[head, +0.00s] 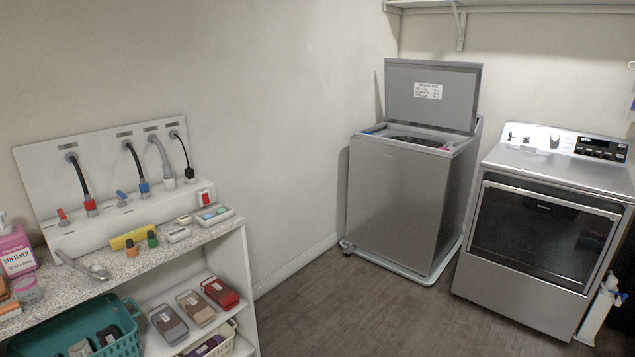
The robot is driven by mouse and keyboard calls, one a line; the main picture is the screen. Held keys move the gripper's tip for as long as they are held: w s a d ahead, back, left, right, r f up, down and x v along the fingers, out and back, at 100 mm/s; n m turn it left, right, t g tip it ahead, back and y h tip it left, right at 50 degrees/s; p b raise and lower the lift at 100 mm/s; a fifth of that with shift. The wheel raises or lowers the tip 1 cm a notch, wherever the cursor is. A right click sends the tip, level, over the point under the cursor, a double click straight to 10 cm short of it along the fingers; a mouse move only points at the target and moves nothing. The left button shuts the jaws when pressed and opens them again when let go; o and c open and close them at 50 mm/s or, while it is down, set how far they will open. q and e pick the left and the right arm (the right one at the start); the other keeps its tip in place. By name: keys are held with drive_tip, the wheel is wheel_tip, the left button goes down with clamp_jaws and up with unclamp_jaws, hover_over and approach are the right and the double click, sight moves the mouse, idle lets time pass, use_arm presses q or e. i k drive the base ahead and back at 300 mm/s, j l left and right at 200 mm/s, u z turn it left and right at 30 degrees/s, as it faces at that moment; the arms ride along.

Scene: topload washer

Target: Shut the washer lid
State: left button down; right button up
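The topload washer (395,205) is a grey steel box standing in the back corner of the room. Its lid (432,110) is open and stands upright at the back of the washer, with a white label on its inner face. The tub opening (415,141) shows below the lid, with blue and red spots along the rim. Neither of my grippers shows in the head view, and the washer is some way off across the floor.
A front-load dryer (545,230) stands right of the washer, with a white bottle (600,308) beside it. A cluttered shelf unit (240,285) with a speckled top is at the left. Wooden floor (350,310) between them is clear. A wall shelf (520,7) hangs above.

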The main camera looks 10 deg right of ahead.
sight(442, 95)
drive_tip(key=i+l+z, duration=0.35)
drive_tip(key=i, duration=0.4)
drive_tip(key=i+z, duration=0.35)
drive_tip(key=i, duration=0.4)
drive_tip(key=i+j+z, duration=0.1)
drive_tip(key=i+z, duration=0.25)
drive_tip(key=i, duration=0.4)
